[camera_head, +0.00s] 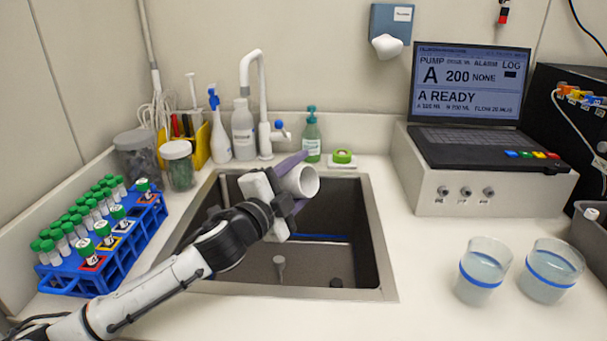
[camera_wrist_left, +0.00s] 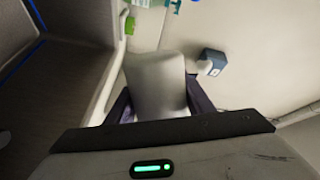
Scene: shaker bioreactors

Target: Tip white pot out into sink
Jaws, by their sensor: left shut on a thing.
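The white pot (camera_head: 301,181) is held over the sink (camera_head: 389,270), tilted onto its side with its round mouth facing right in the head view. My left gripper (camera_head: 290,183) is shut on it, with purple-grey fingers on either side. In the left wrist view the pot (camera_wrist_left: 157,85) fills the space between the fingers. The sink basin is dark and lies below the pot. The pot's inside shows only at the mouth, and I cannot tell whether anything is in it. My right gripper does not show.
A white faucet (camera_head: 262,95) stands behind the sink among bottles. A blue tube rack (camera_head: 112,258) is at left. Two beakers with blue bands (camera_head: 483,270) (camera_head: 551,270) stand at right, before a laptop (camera_head: 470,100) on a white box.

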